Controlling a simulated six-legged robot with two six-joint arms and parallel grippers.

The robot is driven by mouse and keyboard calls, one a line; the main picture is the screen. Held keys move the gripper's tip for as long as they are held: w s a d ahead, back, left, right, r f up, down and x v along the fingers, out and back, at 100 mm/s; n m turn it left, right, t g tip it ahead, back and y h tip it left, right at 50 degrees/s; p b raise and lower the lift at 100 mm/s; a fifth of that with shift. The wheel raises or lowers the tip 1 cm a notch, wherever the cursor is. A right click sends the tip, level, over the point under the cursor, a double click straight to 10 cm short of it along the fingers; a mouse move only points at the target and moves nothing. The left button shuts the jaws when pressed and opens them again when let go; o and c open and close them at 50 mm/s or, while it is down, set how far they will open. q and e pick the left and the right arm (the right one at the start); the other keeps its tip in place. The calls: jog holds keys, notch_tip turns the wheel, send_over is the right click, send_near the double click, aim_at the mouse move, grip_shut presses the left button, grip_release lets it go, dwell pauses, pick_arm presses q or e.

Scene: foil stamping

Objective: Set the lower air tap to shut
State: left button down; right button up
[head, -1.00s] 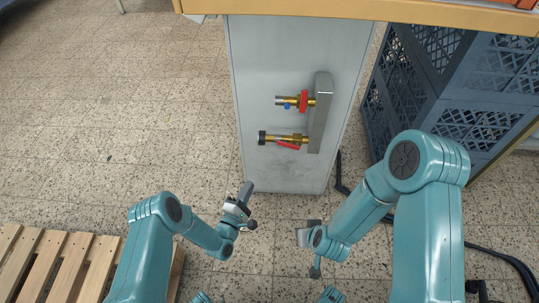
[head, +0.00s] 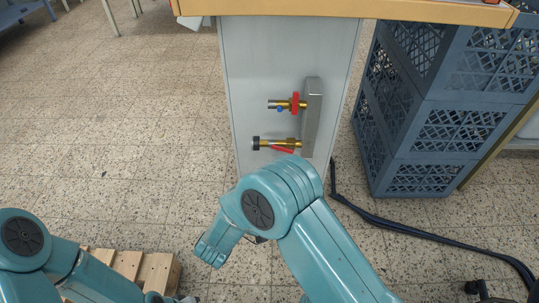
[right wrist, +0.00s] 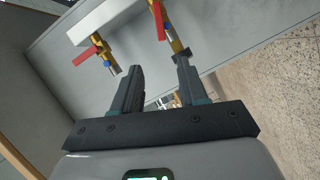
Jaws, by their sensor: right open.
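The lower air tap (head: 280,145) is a brass valve lying across the side of the grey cabinet, with a dark end at left. Its red handle lies nearly along the pipe, slightly tilted. The upper tap (head: 293,103) has its red handle upright, across the pipe. Both join a grey manifold block (head: 313,115). In the right wrist view two red-handled taps show beyond the fingers; the one with its handle along the pipe (right wrist: 158,20) appears to be the lower one. My right gripper (right wrist: 158,80) is open and empty; my arm hides it in the head view.
The cabinet (head: 245,60) stands under an orange-edged top (head: 400,10). Blue-grey crates (head: 425,120) are stacked to its right. A dark hose (head: 430,235) runs over the floor. A wooden pallet (head: 150,268) lies at lower left. The floor left of the cabinet is clear.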

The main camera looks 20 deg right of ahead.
aim_at(276, 148)
jog(key=b+x, duration=0.1)
jog(key=x, duration=0.3)
jog(key=b+x, duration=0.2)
jog(key=x, duration=0.2)
jog(key=b+x, duration=0.1)
jog(key=x, duration=0.4)
jog(key=shift+d+f, duration=0.15)
jog(key=shift+f, duration=0.15)
pick_arm(q)
jog(key=w+f, duration=0.3)
jog(key=f, duration=0.2)
jog(key=shift+a+t+b, duration=0.4)
pick_arm(e)
jog(key=shift+x, duration=0.8)
pick_arm(q)
jog(key=shift+f, duration=0.1)
pick_arm(e)
jog(key=shift+r, duration=0.15)
grip_shut()
